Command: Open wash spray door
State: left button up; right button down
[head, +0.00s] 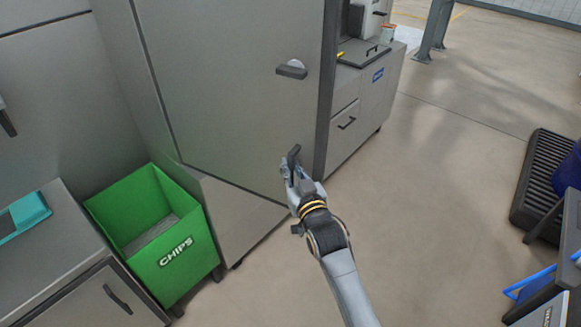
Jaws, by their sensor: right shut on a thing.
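The wash spray door (225,95) is a large flat grey panel on a tall grey cabinet at the upper middle of the head view. A dark handle (293,154) stands near its lower right corner. My right gripper (296,176) reaches up from the bottom right and is shut on this handle; its fingers cover the handle's lower part. A small grey latch-like fitting (291,69) sits higher on the door. The door's top is out of view, and I cannot tell whether the door is ajar. My left gripper is not in view.
A green chips bin (180,262) stands left of the door, beside a grey drawer cabinet (75,275). A lower counter (372,100) stands beyond the door's right edge. A black slatted platform (542,185) is at the far right. The floor between is clear.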

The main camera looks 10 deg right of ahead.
jog(key=c, duration=1.4)
grip_release()
jog(key=shift+s+d, duration=0.1)
jog(key=shift+d, duration=0.15)
jog(key=shift+o, duration=0.2)
jog(key=shift+s, duration=0.3)
jog(key=v, duration=1.1)
jog(key=shift+s, duration=0.25)
jog(key=shift+d, duration=0.15)
jog(key=shift+c, duration=0.2)
